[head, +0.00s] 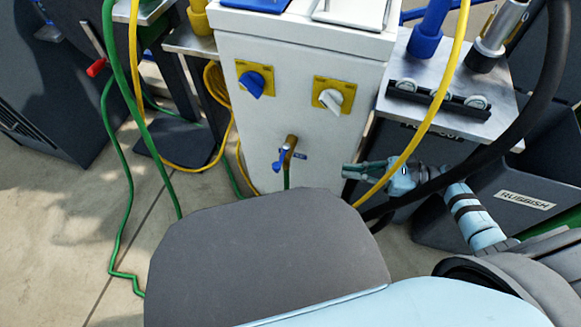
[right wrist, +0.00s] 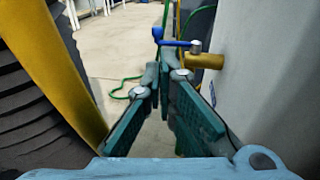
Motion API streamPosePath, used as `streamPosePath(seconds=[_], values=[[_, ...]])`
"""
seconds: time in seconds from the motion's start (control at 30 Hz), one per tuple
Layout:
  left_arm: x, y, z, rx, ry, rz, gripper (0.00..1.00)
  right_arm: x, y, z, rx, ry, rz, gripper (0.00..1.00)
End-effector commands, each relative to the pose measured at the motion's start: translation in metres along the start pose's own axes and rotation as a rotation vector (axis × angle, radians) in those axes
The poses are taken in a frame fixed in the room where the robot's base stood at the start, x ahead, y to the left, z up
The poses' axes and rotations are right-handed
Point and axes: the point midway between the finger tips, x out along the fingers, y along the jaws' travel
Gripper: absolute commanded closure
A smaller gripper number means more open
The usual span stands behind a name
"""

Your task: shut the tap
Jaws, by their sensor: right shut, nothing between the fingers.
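The tap (head: 291,143) is a small brass fitting low on the front of a white cabinet (head: 290,60). It has a blue lever (head: 280,160). In the right wrist view the brass body (right wrist: 205,61) sticks out from the white wall, and the blue lever (right wrist: 175,43) reaches left from it. My right gripper (head: 346,171) is to the right of the tap in the head view, apart from it. Its green fingers (right wrist: 164,76) are shut with nothing between them, and the tap shows beyond the tips. My left gripper is not in view.
Two yellow plates with a blue knob (head: 251,84) and a white knob (head: 331,100) sit above the tap. A yellow hose (head: 418,130) and a black hose hang near my right arm. A dark bin labelled RUBBISH (head: 524,199) stands right. Green hoses run left.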

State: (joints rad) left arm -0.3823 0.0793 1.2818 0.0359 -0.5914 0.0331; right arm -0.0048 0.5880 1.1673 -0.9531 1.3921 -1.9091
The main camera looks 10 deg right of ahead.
Motion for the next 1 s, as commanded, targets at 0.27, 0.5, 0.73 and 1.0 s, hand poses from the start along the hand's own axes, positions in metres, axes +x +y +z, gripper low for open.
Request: streamPosePath(seconds=[0.27,0.5,0.73,1.0], values=[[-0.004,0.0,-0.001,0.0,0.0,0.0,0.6,0.002,0.0,0.004,0.004,-0.003,-0.003,1.0],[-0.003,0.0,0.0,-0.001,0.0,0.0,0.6,0.031,-0.001,0.004,0.005,-0.006,-0.005,1.0],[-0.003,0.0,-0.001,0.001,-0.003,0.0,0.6,0.081,-0.001,0.005,0.006,-0.008,-0.005,1.0],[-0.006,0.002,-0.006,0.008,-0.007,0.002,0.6,0.129,-0.001,0.004,0.008,-0.005,-0.007,1.0]])
